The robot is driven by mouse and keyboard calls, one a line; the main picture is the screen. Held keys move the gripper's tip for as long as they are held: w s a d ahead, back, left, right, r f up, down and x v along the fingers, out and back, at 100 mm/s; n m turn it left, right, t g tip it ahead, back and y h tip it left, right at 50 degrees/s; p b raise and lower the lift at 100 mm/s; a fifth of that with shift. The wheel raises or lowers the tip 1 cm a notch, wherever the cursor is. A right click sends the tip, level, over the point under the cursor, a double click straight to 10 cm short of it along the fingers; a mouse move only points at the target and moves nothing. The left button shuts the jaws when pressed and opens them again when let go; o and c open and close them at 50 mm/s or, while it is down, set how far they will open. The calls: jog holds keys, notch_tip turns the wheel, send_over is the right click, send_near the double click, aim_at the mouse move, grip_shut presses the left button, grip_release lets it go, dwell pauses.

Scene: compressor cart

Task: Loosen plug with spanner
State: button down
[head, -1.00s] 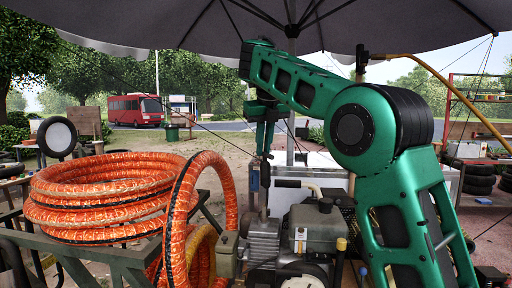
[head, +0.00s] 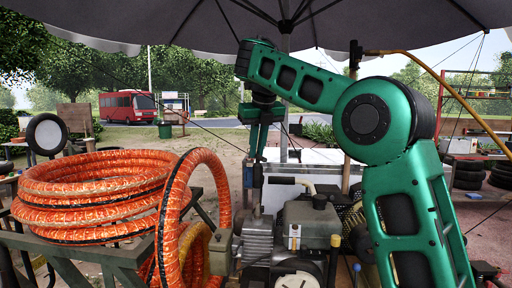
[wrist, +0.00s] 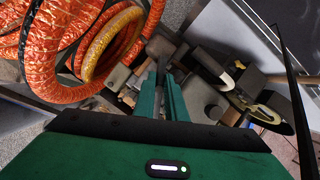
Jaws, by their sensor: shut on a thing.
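My gripper (head: 260,152) points down above the compressor (head: 312,222) in the head view. Its fingers (wrist: 162,98) are close together in the wrist view, shut on a grey metal piece that looks like the spanner (wrist: 160,72). The spanner's far end reaches toward the compressor's grey parts. I cannot tell whether it touches or fits around the plug. The plug itself is not clearly visible in either view.
Thick orange hose coils (head: 95,190) lie on the cart's dark frame (head: 125,256) at left, with one loop standing close to the compressor. A pale box or panel (head: 300,157) stands behind. A grey umbrella (head: 190,22) hangs overhead.

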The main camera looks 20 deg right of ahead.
aim_at(258, 155)
jog(key=shift+d+f, duration=0.1)
jog(key=shift+f, duration=1.7)
jog(key=shift+s, duration=0.15)
jog(key=shift+f, duration=0.1)
dwell(0.6)
